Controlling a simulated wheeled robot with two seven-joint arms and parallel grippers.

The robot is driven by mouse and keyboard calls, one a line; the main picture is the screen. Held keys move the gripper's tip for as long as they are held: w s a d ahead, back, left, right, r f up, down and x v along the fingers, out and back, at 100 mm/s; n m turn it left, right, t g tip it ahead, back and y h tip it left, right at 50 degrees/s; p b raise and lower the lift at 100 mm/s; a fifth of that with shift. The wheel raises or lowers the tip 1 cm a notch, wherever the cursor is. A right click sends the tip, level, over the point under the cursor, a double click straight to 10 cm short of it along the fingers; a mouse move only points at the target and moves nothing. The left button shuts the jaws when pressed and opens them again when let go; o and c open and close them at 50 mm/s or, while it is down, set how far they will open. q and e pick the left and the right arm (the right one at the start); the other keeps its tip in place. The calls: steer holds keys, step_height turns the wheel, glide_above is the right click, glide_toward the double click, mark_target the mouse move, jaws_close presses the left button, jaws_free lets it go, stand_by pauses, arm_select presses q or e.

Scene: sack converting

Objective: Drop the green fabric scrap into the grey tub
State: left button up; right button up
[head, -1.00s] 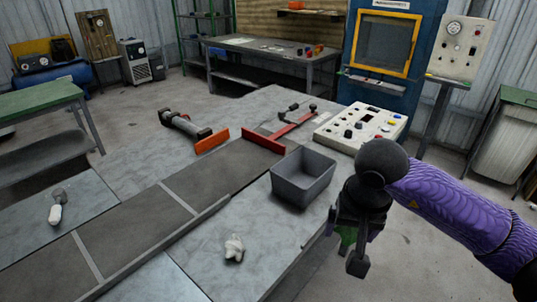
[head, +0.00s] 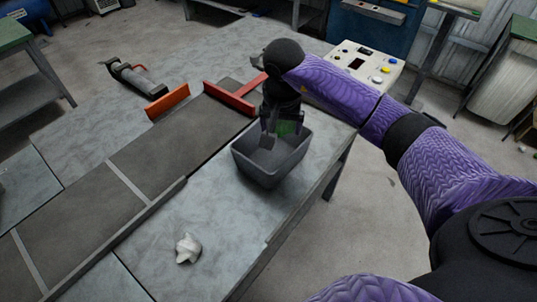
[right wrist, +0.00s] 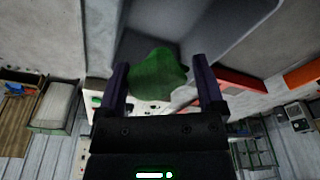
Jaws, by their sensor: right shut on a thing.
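The green fabric scrap (head: 287,128) is a small crumpled piece held between the fingers of my right gripper (head: 277,134). In the right wrist view the scrap (right wrist: 157,78) sits between the two dark fingers. The right gripper is shut on it and points down over the grey tub (head: 266,178), with its fingertips at about the tub's opening. The tub is an open grey box standing on the table near its right edge. The part of its inside behind the gripper is hidden. My left gripper is not in view.
A crumpled white scrap (head: 188,248) lies on the table in front of the tub. A dark belt strip (head: 150,165) runs along the left, with red and orange brackets (head: 229,98) at its far end. A button panel (head: 368,66) stands behind the tub.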

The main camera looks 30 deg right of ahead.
step_height(320, 180, down, 3)
steer(key=shift+r+b, duration=0.2)
steer(key=shift+b, duration=0.35)
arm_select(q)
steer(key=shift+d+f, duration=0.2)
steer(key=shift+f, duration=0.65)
arm_select(e)
steer(key=shift+r, duration=0.15)
steer(key=o, duration=0.8)
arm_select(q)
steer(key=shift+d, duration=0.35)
arm_select(e)
steer(key=shift+o, duration=0.6)
steer(key=r, duration=0.6)
steer(key=s+a+r+p, duration=0.1)
steer(key=r, duration=0.2)
steer(key=shift+r, duration=0.25)
steer(key=shift+s+r, duration=0.1)
steer(key=shift+r, duration=0.05)
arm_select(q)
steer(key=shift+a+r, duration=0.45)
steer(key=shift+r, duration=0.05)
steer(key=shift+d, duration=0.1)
